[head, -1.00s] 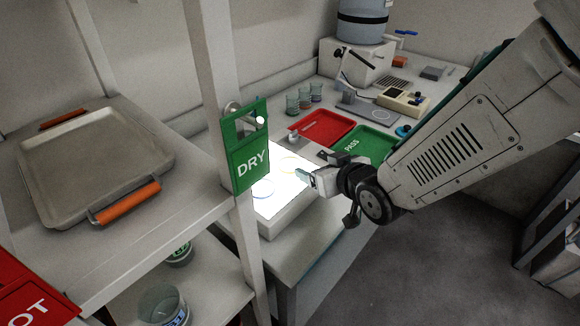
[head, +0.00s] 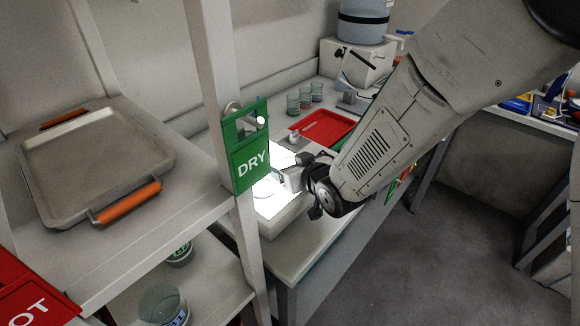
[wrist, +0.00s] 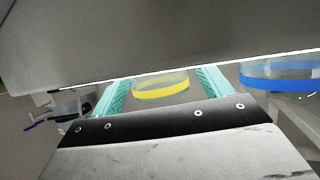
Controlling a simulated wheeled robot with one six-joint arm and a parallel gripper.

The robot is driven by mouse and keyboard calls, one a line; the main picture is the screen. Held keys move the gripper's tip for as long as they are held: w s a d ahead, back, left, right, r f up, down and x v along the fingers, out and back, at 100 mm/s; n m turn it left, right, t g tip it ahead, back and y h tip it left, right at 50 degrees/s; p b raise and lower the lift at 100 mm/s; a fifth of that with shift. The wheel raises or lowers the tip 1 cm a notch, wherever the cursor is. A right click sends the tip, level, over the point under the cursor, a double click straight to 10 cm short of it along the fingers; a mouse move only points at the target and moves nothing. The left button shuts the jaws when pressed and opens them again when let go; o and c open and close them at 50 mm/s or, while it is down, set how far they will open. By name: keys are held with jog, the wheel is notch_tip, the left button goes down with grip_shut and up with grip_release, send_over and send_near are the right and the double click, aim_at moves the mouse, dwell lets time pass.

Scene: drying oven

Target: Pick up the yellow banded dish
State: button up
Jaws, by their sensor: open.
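The yellow banded dish (wrist: 161,88) shows in the wrist view as a clear round dish with a yellow band. It appears between the two teal fingers of my gripper (wrist: 162,92), and I cannot tell how far beyond them it is. In the head view my gripper (head: 280,176) is over the bright light box (head: 285,222), and the yellow banded dish is hidden there. My gripper is open with nothing held. A blue banded dish (wrist: 280,76) is to the right in the wrist view, and its blue ring (head: 266,188) shows on the light box in the head view.
A green DRY sign (head: 250,150) hangs on the shelf post left of my gripper. A red tray (head: 325,127) and several glass beakers (head: 304,97) stand behind on the bench. A metal tray with orange handles (head: 95,165) is on the left shelf.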

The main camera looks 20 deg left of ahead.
jog(key=c, duration=1.1)
jog(key=shift+o, duration=0.2)
jog(key=shift+r, duration=0.1)
